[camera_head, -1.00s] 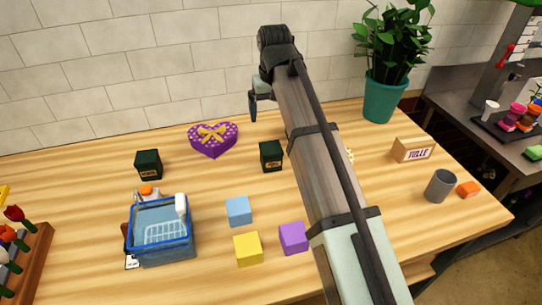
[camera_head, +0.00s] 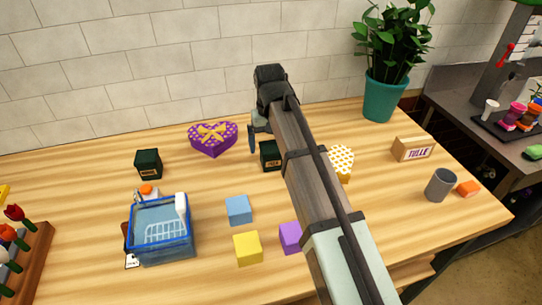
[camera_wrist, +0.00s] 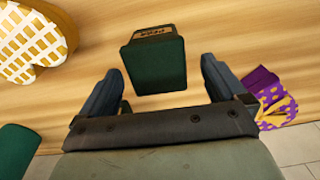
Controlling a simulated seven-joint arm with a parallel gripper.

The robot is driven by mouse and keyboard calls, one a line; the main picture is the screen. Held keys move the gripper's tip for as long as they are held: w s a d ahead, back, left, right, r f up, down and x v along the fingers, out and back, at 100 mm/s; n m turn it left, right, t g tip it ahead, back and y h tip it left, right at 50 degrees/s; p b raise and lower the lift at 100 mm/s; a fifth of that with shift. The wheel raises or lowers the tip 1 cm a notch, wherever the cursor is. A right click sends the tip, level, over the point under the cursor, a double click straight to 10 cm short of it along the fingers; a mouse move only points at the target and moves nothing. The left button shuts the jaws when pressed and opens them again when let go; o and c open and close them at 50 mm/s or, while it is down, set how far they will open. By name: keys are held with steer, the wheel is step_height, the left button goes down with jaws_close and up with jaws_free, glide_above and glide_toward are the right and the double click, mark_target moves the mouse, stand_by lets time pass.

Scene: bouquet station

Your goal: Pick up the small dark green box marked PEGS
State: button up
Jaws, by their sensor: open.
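A small dark green box (camera_head: 268,155) stands on the wooden table, partly hidden by my arm in the head view. In the wrist view this box (camera_wrist: 155,62) lies between and beyond the two fingers, with a tan label on its far side; the lettering looks like PEGS but is small. My gripper (camera_wrist: 162,68) is open and empty, with a finger on each side of the box in that view. In the head view my gripper (camera_head: 256,135) hangs just behind and left of the box. A second dark green box (camera_head: 148,164) stands further left, its label too small to read.
A purple heart box (camera_head: 213,140) sits left of my gripper, and a yellow-and-white heart box (camera_head: 341,162) to the right. A blue basket (camera_head: 160,235), blue cube (camera_head: 239,210), yellow cube (camera_head: 247,248) and purple cube (camera_head: 290,237) stand nearer. A potted plant (camera_head: 382,98) is at the back right.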

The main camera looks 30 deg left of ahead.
steer(key=shift+d+f, duration=0.15)
steer(key=shift+f, duration=1.15)
steer(key=shift+d+f, duration=0.1)
steer(key=shift+f, duration=1.2)
steer(key=shift+c, duration=0.5)
steer(key=c, duration=1)
steer(key=shift+r, duration=0.1)
